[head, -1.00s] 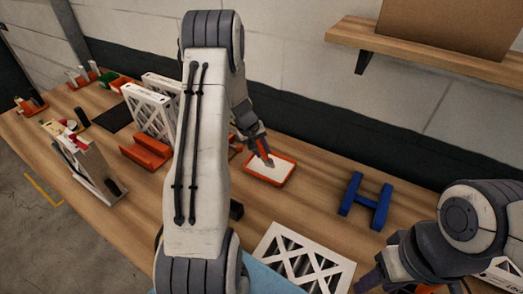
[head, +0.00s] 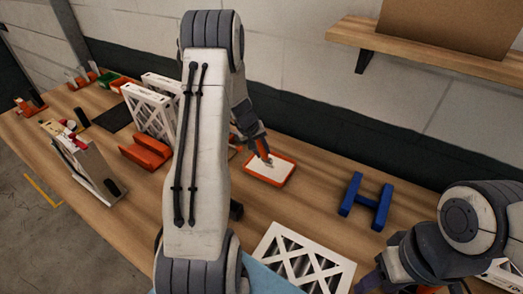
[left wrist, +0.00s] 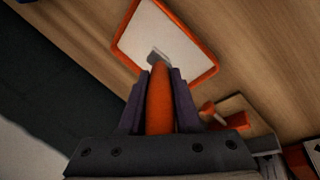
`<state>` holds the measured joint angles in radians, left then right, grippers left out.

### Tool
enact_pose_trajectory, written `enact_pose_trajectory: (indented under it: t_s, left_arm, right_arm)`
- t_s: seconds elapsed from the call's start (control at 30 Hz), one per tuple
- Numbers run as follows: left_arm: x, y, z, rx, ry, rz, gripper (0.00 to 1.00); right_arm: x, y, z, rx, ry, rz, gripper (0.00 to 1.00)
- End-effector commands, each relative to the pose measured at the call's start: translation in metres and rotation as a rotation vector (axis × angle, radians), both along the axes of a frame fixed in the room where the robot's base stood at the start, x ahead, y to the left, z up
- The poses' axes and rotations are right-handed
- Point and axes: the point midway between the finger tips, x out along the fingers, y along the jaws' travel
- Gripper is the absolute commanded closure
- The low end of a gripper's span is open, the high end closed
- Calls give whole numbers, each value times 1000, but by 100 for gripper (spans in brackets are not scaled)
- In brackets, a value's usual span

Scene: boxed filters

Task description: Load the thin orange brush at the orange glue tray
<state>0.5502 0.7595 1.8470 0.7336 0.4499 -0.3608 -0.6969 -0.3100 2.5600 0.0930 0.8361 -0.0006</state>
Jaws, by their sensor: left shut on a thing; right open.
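The orange glue tray (head: 284,182) lies on the bench with an orange rim and a white surface inside; it also shows in the left wrist view (left wrist: 213,77). My left gripper (head: 258,140) is over the tray, shut on the thin orange brush (left wrist: 160,95). The brush's pale tip (left wrist: 158,57) points into the tray, over or on the white surface; I cannot tell if it touches. My right gripper (head: 372,282) is at the lower right, partly cut off by the picture's edge, and open.
A blue H-shaped stand (head: 367,202) is right of the tray. A white-framed filter (head: 300,258) lies at the front. An orange holder (head: 146,152) and upright filters (head: 150,112) stand to the left. A shelf (head: 425,60) hangs on the back wall.

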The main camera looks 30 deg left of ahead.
Motion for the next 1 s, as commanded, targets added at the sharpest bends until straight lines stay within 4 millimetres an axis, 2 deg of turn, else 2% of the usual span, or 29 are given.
enact_pose_trajectory:
  t_s: [0.33, 1.0]
  left_arm:
    - [-1, -1, 2, -2, 4, 0, 100]
    - [0, 0, 56, -1, 1, 1, 100]
  right_arm:
    - [0, 0, 3, 0, 0, 0, 50]
    - [0, 0, 40, 0, 0, 0, 50]
